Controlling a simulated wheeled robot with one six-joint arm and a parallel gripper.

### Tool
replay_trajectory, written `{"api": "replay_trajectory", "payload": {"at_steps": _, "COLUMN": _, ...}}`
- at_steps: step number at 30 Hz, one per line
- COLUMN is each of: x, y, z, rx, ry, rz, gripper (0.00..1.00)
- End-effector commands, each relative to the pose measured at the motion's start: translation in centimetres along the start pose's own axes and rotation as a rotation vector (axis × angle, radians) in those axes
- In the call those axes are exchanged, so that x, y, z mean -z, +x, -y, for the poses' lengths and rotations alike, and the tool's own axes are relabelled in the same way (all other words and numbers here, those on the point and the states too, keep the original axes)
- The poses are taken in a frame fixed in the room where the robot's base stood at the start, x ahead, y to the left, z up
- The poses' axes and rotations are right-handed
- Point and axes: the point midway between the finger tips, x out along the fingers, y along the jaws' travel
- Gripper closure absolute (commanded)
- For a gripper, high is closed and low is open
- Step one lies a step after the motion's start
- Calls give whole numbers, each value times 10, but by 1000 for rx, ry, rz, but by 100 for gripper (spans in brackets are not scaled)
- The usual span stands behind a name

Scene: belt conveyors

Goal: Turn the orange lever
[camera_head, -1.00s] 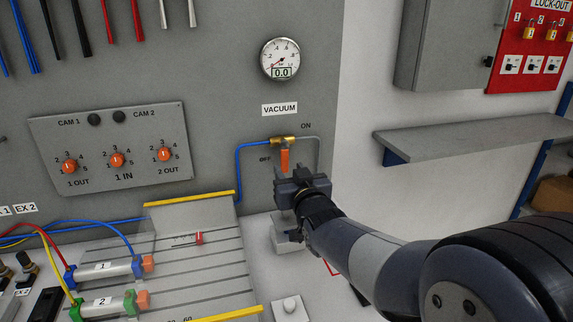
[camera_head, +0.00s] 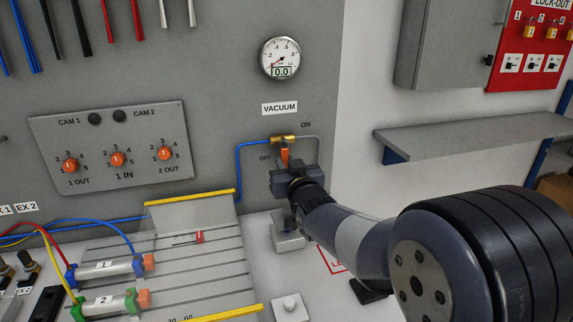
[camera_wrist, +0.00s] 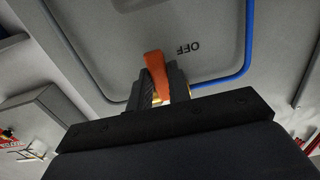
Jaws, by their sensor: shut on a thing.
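The orange lever (camera_head: 285,156) hangs down from a brass valve (camera_head: 283,139) on the grey panel, below the VACUUM label. It points down, near the OFF marking, and the ON marking is up to its right. My gripper (camera_head: 287,169) is at the lever's lower part and shut on it. In the wrist view the lever (camera_wrist: 154,72) stands between the two fingers (camera_wrist: 160,85), and OFF reads upside down beside it. The fingers and gripper body hide the lever's lower end in the head view and most of the valve in the wrist view.
A blue tube (camera_head: 239,170) runs to the valve from the left. A gauge (camera_head: 281,58) reading 0.0 is above. A knob panel (camera_head: 110,148) is to the left. A grey shelf (camera_head: 470,136) juts out on the right. A grey block (camera_head: 288,241) stands below my gripper.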

Motion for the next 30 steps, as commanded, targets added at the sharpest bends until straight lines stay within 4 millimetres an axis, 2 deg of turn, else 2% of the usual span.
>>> {"api": "replay_trajectory", "payload": {"at_steps": 5, "x": 0, "y": 0, "z": 0, "rx": 0, "ry": 0, "rz": 0, "gripper": 100}}
{"api": "replay_trajectory", "payload": {"at_steps": 20, "x": -1, "y": 0, "z": -1, "rx": -1, "ry": -18, "rz": 0, "gripper": 100}}
{"api": "replay_trajectory", "payload": {"at_steps": 30, "x": -3, "y": 0, "z": -10, "rx": -2, "ry": -201, "rz": -3, "gripper": 100}}
